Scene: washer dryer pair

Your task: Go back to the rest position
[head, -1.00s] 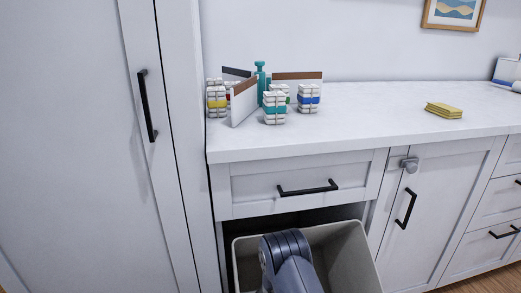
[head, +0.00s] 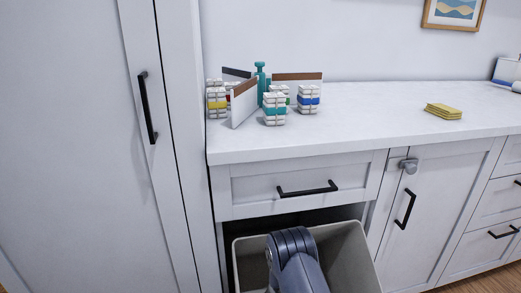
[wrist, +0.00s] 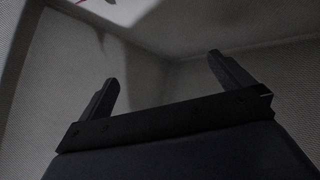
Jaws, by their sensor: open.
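My gripper (wrist: 165,78) shows in the wrist view with its two dark fingers wide apart and nothing between them. Pale, shaded walls surround it, and it appears to be inside the beige bin (head: 348,250). In the head view the bin stands in the opening under the drawer. My grey arm reaches down over the bin there, and the gripper itself is hidden in that view.
Above the bin are a closed drawer (head: 300,185) and the white counter (head: 380,120). Several banded white stacks, upright panels and a teal bottle (head: 260,80) stand at its left. Yellow sponges (head: 443,110) lie farther right. A tall cabinet (head: 75,150) stands left.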

